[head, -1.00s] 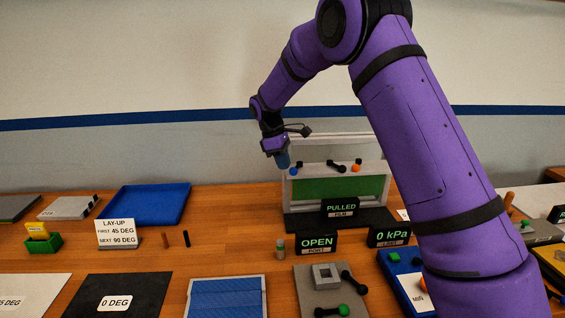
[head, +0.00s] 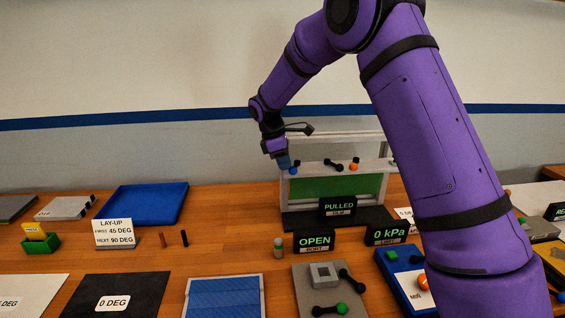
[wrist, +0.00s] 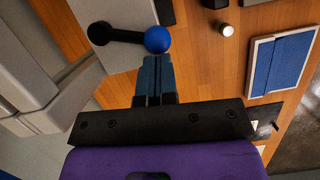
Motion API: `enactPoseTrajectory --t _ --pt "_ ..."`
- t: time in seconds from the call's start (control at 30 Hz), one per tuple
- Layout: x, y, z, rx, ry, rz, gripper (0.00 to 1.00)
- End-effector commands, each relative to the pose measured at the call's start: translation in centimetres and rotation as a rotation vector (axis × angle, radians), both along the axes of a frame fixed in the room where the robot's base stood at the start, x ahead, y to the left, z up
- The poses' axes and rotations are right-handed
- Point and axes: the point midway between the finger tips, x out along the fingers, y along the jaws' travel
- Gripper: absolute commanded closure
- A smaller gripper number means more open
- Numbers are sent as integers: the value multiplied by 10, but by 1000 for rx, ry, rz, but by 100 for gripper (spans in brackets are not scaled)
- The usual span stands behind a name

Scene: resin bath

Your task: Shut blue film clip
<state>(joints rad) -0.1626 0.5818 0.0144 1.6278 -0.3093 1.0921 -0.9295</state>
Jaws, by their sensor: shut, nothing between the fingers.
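The blue film clip shows as a blue ball (wrist: 157,39) on a dark lever in the wrist view, with a black ball at the lever's other end. In the head view my gripper (head: 284,168) is just left of the ball. The film frame (head: 330,188) holds a green panel.
The PULLED sign (head: 339,206) stands in front, with the OPEN sign (head: 314,240) nearer. A blue tray (head: 148,204) lies left; bare table lies between.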

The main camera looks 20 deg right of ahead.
Motion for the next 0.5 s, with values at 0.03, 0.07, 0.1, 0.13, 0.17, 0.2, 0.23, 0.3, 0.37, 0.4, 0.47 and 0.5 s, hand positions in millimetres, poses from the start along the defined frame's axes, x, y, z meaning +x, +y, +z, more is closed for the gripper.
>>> enactPoseTrajectory --t 0.03,0.07,0.1,0.13,0.17,0.2,0.23,0.3,0.37,0.4,0.47,0.5 --pt "-2 -2 0 -1 2 25 100" --pt "-4 -3 0 0 2 44 100" --pt "-5 -4 -1 0 3 72 100" --pt "-7 -5 -1 0 2 98 100" --pt "-8 -7 0 0 2 122 100" --pt "-10 -8 0 0 2 158 100" --pt "-11 -9 0 0 1 187 100" --pt "-15 -13 -1 -1 2 254 100" --pt "-17 -16 0 -1 2 311 100" --pt "-19 -18 0 0 2 349 100" --pt "-21 -21 -1 -1 2 406 100" --pt "-22 -23 -1 0 2 442 100"
